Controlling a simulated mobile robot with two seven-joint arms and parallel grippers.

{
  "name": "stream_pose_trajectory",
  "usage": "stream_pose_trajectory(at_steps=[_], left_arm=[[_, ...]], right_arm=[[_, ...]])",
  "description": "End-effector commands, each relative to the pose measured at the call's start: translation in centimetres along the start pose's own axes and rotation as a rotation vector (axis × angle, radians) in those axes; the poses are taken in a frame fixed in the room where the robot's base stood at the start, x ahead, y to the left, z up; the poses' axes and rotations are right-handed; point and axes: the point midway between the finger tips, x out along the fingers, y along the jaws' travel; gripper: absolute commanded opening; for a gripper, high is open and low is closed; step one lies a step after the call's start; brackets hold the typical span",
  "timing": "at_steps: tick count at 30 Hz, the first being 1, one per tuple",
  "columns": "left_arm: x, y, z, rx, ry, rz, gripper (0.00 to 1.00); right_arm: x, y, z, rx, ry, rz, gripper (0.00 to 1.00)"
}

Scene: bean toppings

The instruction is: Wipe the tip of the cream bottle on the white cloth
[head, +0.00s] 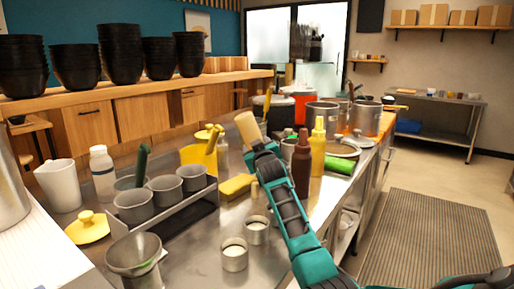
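A cream-coloured bottle (247,127) is in my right gripper (260,153), near the middle of the head view. Its wide end points up and leans left. A small cream-coloured piece below the gripper looks like its tip, pointing down over the metal counter. The fingers are largely hidden, but the gripper appears closed around the bottle. A white, faintly striped sheet that looks like the white cloth (35,245) lies at the lower left, cut off by the frame and well apart from the bottle. My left gripper is not in view.
Brown (301,168) and yellow (318,148) squeeze bottles stand just right of my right gripper. A white pitcher (60,185) stands left.

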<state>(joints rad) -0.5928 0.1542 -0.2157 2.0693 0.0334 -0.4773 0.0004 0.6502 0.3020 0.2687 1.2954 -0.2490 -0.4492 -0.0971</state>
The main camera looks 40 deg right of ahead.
Motion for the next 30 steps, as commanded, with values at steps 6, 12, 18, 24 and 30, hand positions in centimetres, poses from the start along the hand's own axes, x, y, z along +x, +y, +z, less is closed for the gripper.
stream_pose_trajectory(at_steps=[6,12,18,24,30], left_arm=[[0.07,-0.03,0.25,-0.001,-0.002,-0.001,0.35],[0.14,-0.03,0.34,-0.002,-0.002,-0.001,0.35],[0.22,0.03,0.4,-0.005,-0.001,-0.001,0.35],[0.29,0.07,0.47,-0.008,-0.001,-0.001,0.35],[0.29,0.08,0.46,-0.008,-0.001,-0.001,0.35]], right_arm=[[0.0,-0.1,0.26,0.001,0.001,0.001,0.52],[0.0,-0.19,0.48,0.001,0.001,0.001,0.52],[0.0,-0.28,0.7,0.001,0.001,0.001,0.52],[0.0,-0.36,0.91,0.001,0.001,0.001,0.52],[0.0,-0.38,0.95,0.001,0.001,0.001,0.52]])
